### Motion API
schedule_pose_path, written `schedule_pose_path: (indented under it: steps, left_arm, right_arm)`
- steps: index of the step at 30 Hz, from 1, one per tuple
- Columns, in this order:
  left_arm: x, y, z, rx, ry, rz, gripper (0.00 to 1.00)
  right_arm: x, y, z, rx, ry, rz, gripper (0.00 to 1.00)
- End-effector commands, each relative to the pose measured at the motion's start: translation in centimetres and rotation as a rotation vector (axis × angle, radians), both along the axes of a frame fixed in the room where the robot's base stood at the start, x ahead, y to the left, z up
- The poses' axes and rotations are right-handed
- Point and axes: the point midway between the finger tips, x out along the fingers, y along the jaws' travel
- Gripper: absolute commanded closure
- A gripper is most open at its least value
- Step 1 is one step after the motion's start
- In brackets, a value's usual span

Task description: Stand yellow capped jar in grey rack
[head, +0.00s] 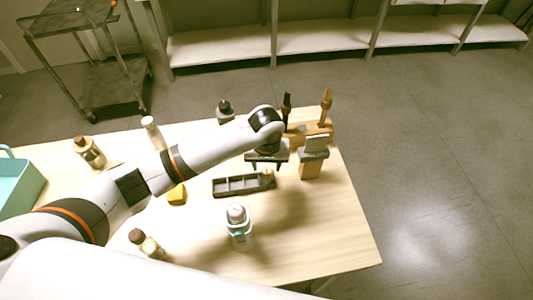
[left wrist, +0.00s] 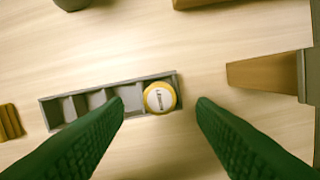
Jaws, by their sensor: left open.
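The grey rack (head: 230,188) lies on the wooden table, with a row of compartments; in the left wrist view the rack (left wrist: 82,92) runs slightly tilted. The yellow capped jar (left wrist: 160,97) stands in its right-end compartment, its round top with a pale label facing the camera. In the head view the jar (head: 268,178) is small and partly hidden under my gripper. My left gripper (head: 268,166) is open above the rack's right end; in the left wrist view its fingers (left wrist: 160,106) are spread on either side of the jar, apart from it. My right gripper is out of view.
A wooden block with a grey top (head: 312,160) and a tool stand (head: 318,131) are at the right. Several bottles and a teal bin (head: 18,182) are at the left.

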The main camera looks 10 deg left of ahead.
Motion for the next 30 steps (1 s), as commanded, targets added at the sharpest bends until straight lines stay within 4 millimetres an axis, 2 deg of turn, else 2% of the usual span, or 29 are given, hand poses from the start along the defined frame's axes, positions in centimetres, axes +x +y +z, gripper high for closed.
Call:
schedule_pose_path:
  steps: [3, 6, 12, 30]
  left_arm:
    - [-0.2, -0.1, 2.7, -0.003, -0.006, -0.001, 0.49]
    - [-0.5, -0.1, 4.5, -0.002, -0.004, 0.000, 0.49]
    - [-0.8, -0.2, 6.8, 0.000, -0.002, -0.001, 0.49]
    - [-0.9, -0.2, 7.2, 0.000, 0.000, 0.000, 0.49]
  right_arm:
    - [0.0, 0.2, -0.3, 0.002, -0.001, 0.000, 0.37]
    - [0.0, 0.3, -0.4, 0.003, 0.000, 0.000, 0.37]
    - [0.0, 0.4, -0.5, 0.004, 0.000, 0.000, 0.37]
    - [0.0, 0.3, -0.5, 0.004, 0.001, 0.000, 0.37]
